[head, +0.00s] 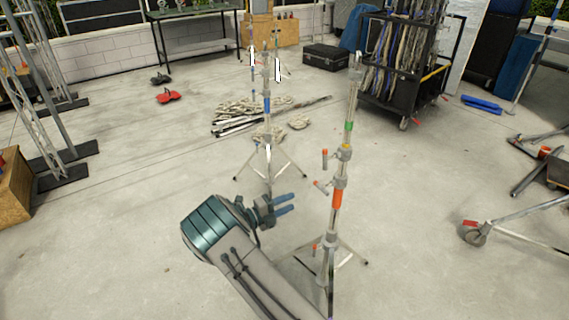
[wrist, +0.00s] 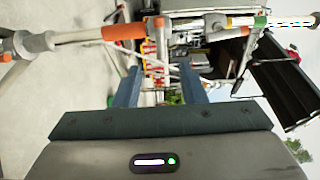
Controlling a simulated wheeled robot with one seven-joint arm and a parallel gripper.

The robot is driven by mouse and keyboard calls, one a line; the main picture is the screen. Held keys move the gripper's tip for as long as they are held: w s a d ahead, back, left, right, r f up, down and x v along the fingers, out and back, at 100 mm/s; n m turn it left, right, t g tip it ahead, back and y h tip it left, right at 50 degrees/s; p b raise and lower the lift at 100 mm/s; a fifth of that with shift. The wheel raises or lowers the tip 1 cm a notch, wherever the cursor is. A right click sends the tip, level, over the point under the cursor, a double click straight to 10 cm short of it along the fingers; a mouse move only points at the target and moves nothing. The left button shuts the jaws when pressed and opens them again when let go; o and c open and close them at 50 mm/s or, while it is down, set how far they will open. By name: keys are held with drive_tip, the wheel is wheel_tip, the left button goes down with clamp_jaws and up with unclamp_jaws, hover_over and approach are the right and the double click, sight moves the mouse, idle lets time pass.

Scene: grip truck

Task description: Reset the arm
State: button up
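My gripper (head: 284,205) is at the end of my bent arm in the lower middle of the head view, with its two blue-grey fingers apart and pointing right. Nothing shows between the fingers. In the wrist view the gripper (wrist: 160,85) also shows two separate fingers. A silver light stand (head: 345,152) with orange and green bands stands upright just right of the fingertips. The same kind of banded pole (wrist: 125,32) runs across the top of the wrist view, beyond the fingers. I cannot tell how close it is.
A second stand (head: 268,130) with a blue band stands behind my gripper. Coiled ropes (head: 250,105) lie on the floor beyond. A black cart with hanging cables (head: 400,85) is at the upper right, and a wheeled stand leg (head: 475,235) at the right. The left floor is mostly clear.

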drive_tip(key=s+d+r+m+g+y+p, duration=0.1)
drive_tip(key=s+d+r+m+g+y, duration=0.7)
drive_tip(key=s+d+r+m, duration=0.95)
drive_tip(key=s+a+r+m+y, duration=0.1)
drive_tip(key=s+r+m+y, duration=0.1)
drive_tip(key=s+m, duration=0.4)
drive_tip(key=s+a+r+m+t+y+p, duration=0.1)
drive_tip(key=s+m, duration=0.4)
drive_tip(key=m, duration=0.5)
drive_tip(key=s+a+r+m+y, duration=0.2)
drive_tip(key=s+r+m+y, duration=0.1)
drive_tip(key=s+m, duration=0.3)
drive_tip(key=m+y, duration=0.1)
drive_tip(key=m, duration=0.1)
drive_tip(key=shift+s+a+m+t+y, duration=0.3)
drive_tip(key=shift+s+a+m+t, duration=0.05)
drive_tip(key=shift+t, duration=0.05)
